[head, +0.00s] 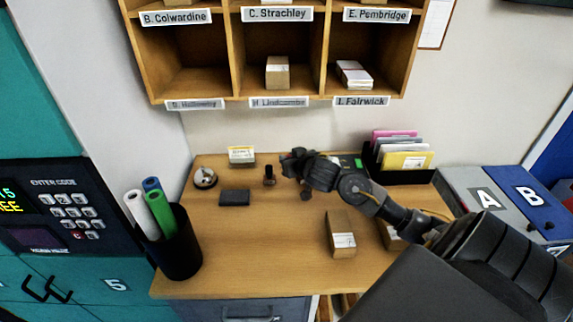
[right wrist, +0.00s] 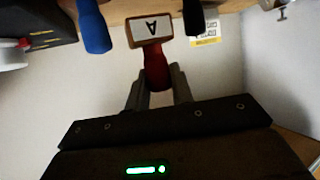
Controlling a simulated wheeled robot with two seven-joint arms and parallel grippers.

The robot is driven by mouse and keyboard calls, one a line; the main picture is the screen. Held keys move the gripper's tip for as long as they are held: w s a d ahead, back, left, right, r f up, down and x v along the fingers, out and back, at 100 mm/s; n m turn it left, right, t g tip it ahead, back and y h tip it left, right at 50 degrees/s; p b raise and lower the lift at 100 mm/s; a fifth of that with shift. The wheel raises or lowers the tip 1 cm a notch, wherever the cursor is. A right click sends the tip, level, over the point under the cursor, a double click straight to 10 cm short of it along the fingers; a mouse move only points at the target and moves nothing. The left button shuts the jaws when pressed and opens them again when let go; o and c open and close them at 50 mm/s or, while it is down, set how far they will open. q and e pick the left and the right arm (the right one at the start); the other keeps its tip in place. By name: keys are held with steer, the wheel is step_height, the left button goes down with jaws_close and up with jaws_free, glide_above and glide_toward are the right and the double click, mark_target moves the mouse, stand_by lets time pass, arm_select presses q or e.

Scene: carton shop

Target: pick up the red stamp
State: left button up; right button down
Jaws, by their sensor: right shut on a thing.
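The red stamp (right wrist: 155,68) shows in the right wrist view, with a red handle and a wooden block marked with a letter A. My right gripper (right wrist: 157,88) is shut on its handle, one finger on each side. In the head view my right gripper (head: 289,164) is over the back middle of the desk and mostly hides the red stamp. I cannot tell whether the block touches the desk. A blue stamp handle (right wrist: 92,28) and a black one (right wrist: 194,16) stand on either side of it. My left gripper is not in view.
A dark ink pad (head: 234,197), a bell (head: 205,178) and a yellow-labelled stack (head: 241,155) are to the left. A small carton (head: 341,237) and an envelope holder (head: 405,171) are to the right. The front middle desk is clear.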

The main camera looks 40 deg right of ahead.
steer(key=r+p+v, duration=0.2)
steer(key=p+v, duration=0.1)
steer(key=v, duration=1.1)
steer(key=shift+w+d, duration=0.25)
steer(key=shift+d, duration=0.05)
steer(key=shift+r, duration=0.15)
